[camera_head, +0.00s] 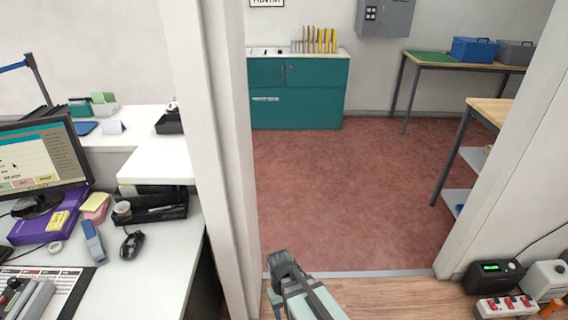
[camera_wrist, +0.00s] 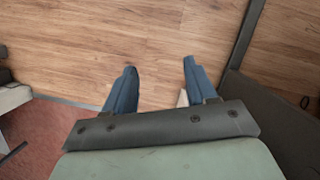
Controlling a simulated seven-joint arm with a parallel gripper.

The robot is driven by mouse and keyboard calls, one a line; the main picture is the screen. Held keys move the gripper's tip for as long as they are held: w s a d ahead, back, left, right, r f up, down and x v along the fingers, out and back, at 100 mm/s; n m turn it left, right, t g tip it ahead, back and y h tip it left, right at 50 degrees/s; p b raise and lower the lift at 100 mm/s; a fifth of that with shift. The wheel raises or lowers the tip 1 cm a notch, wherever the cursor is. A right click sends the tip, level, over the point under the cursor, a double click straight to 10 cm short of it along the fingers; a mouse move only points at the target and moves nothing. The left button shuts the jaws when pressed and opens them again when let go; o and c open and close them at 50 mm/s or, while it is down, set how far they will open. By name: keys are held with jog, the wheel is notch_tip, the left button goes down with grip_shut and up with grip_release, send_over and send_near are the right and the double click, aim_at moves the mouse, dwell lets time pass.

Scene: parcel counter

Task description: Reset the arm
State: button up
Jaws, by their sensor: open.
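My gripper (camera_wrist: 158,74) shows in the wrist view with its two blue-grey fingers spread apart. Nothing is between the fingers, and bare wood floor lies beyond them. In the head view, part of my arm (camera_head: 300,290) rises from the bottom edge, in front of the doorway threshold.
A white counter (camera_head: 160,235) with a monitor (camera_head: 40,165) and desk items stands left of a white door post (camera_head: 205,130). The doorway opens onto a clear red floor (camera_head: 340,200) with a teal cabinet (camera_head: 298,95). A black box (camera_head: 493,277) and power strip (camera_head: 505,306) lie at lower right.

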jog(key=s+d+f+m+g, duration=0.2)
jog(key=s+d+f, duration=0.6)
jog(key=s+f, duration=0.1)
jog(key=s+d+f+m+g+y, duration=0.1)
jog(key=s+d+f+m, duration=0.1)
jog(key=s+d+f, duration=0.6)
jog(key=s+f, duration=0.1)
jog(key=s, duration=0.3)
jog(key=shift+s+f+g, duration=0.2)
jog(key=shift+g, duration=0.2)
